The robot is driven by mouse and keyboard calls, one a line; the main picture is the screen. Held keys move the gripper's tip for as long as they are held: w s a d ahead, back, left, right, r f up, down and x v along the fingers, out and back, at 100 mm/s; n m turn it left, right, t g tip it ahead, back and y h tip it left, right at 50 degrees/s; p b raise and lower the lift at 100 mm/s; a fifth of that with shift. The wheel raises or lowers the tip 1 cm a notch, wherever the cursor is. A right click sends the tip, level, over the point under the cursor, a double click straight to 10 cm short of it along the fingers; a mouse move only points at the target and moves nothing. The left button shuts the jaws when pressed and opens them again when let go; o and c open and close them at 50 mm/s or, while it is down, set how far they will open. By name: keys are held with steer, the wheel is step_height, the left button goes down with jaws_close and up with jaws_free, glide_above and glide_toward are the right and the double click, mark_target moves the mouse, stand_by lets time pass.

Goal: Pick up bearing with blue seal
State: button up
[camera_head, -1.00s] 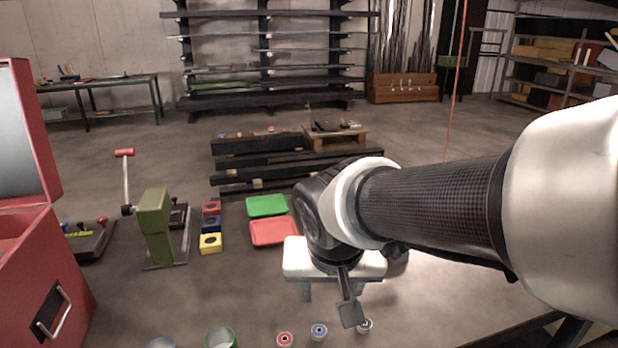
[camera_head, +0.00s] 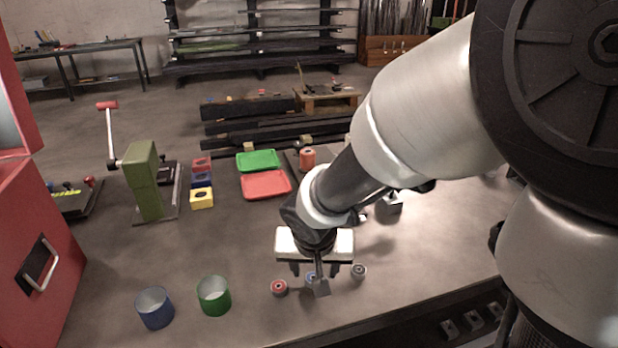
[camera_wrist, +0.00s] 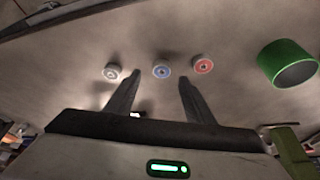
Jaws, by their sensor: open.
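The bearing with the blue seal (camera_wrist: 161,72) lies on the table. In the wrist view it is beyond and between my open fingertips, apart from them. In the head view the blue-seal bearing (camera_head: 310,277) is partly hidden behind a part of my gripper (camera_head: 314,272). In the wrist view my gripper (camera_wrist: 160,80) is open and empty. A bearing with a red seal (camera_head: 279,287) stands on one side, and a bearing with a grey seal (camera_head: 358,271) on the other.
A blue cup (camera_head: 155,308) and a green cup (camera_head: 214,296) stand left of the bearings. Red (camera_head: 266,185) and green (camera_head: 258,160) trays lie further back. A green press (camera_head: 146,180) and red toolbox (camera_head: 40,230) are at left. The table's front edge is close by.

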mark_target(313, 277)
steer(key=b+x, duration=0.1)
steer(key=x, duration=0.4)
steer(key=shift+w+a+f, duration=0.1)
steer(key=shift+w+a, duration=0.1)
steer(key=c, duration=1.2)
